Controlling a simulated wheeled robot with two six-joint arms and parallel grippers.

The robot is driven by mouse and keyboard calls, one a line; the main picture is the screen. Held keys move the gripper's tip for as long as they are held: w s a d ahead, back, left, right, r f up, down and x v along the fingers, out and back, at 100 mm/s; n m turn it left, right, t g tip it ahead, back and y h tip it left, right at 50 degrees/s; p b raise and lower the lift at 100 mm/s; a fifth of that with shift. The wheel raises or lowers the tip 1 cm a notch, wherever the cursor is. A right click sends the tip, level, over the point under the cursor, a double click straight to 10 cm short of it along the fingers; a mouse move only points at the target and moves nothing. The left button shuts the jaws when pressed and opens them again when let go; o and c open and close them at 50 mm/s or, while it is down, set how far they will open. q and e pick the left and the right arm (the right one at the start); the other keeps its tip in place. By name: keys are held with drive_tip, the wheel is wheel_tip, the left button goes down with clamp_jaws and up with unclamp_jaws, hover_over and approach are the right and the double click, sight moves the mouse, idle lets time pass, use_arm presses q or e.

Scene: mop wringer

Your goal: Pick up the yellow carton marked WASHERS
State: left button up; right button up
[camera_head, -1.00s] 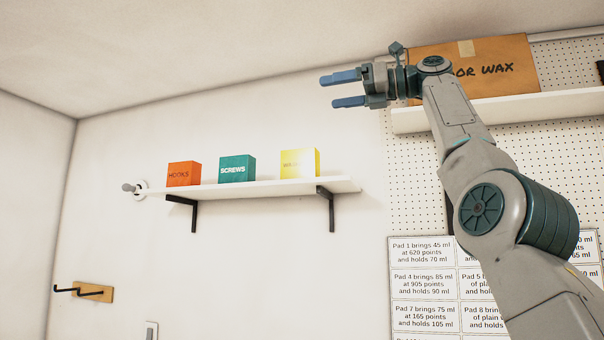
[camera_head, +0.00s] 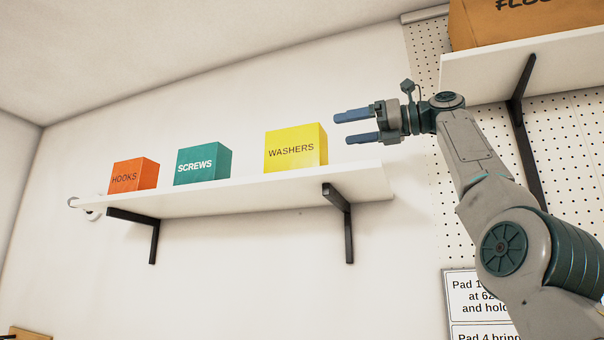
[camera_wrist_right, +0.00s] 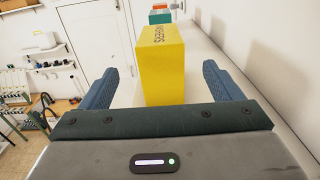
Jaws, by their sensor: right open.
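The yellow carton marked WASHERS (camera_head: 295,149) stands upright at the right part of the white wall shelf (camera_head: 250,194). My right gripper (camera_head: 345,127) is open and empty, just right of the carton, with its fingers pointing left toward it. In the right wrist view the carton (camera_wrist_right: 162,66) appears ahead, between the lines of the two open fingers (camera_wrist_right: 168,88), and the fingers do not grip it. My left gripper is not in view.
A teal SCREWS carton (camera_head: 202,165) and an orange HOOKS carton (camera_head: 133,175) stand farther left on the same shelf. Black brackets (camera_head: 341,222) hold the shelf. A higher shelf with a large brown box (camera_head: 525,22) is at the upper right.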

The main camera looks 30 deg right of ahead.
sight(323, 130)
drive_tip(key=shift+w+a+r, duration=0.15)
drive_tip(key=shift+w+a, duration=0.05)
drive_tip(key=shift+w, duration=0.15)
drive_tip(key=p+x, duration=0.1)
drive_tip(key=x, duration=0.3)
drive_tip(key=shift+a+r, duration=0.15)
drive_tip(key=shift+a, duration=0.25)
drive_tip(key=shift+p+x, duration=0.4)
drive_tip(key=shift+x, duration=0.4)
drive_tip(key=w, duration=0.1)
drive_tip(key=a+p, duration=0.1)
drive_tip(key=w, duration=0.1)
drive_tip(key=shift+w+a+r, duration=0.3)
drive_tip(key=shift+w+a, duration=0.4)
drive_tip(key=shift+a, duration=0.1)
drive_tip(key=shift+s+d, duration=0.15)
drive_tip(key=shift+d, duration=0.05)
drive_tip(key=c, duration=1)
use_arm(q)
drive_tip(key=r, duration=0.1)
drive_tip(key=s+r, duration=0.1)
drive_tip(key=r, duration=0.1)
use_arm(e)
drive_tip(key=c, duration=0.7)
